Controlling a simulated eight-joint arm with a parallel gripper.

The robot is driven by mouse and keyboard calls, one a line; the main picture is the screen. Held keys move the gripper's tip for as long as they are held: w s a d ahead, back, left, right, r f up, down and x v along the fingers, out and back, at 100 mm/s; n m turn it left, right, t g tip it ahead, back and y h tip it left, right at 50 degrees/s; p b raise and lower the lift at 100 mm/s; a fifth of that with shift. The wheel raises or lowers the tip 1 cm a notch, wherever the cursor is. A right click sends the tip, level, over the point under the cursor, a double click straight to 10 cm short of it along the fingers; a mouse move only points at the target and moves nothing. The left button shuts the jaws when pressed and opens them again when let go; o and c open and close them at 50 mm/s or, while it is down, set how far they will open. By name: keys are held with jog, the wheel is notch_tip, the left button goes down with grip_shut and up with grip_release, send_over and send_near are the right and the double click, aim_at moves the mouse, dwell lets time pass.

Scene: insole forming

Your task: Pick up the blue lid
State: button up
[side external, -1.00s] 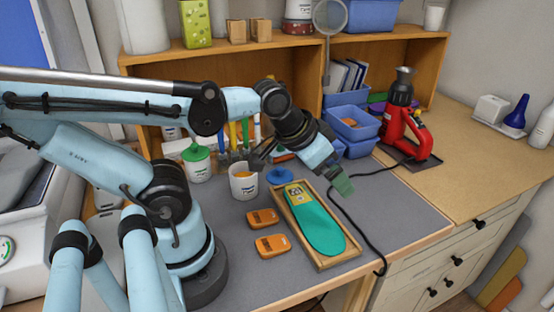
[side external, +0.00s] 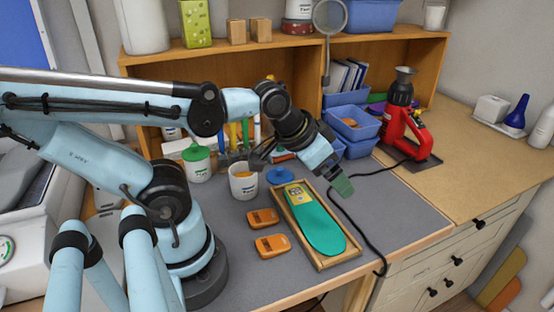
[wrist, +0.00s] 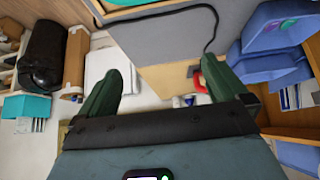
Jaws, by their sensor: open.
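The blue lid (side external: 280,175) lies on the grey mat in the side view, just behind the wooden tray and right of an open white cup (side external: 243,182). My gripper (side external: 343,187) is in the air to the right of the lid, above the tray's back right side, with green fingertips. In the wrist view my gripper (wrist: 158,84) has its two green fingers spread wide with nothing between them. I cannot make out the lid in the wrist view.
The wooden tray (side external: 333,262) holds a teal insole (side external: 322,230). Two orange devices (side external: 270,246) lie left of it. A black cable (side external: 362,225) runs along its right. Blue bins (side external: 352,122) and a red machine (side external: 403,125) stand behind. The mat's right front is clear.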

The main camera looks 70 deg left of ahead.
jog(key=shift+c, duration=0.8)
jog(key=n+g, duration=0.7)
jog(key=n, duration=0.2)
send_near(280, 168)
jog(key=shift+w+f, duration=0.1)
jog(key=shift+f, duration=4.8)
jog(key=c, duration=0.8)
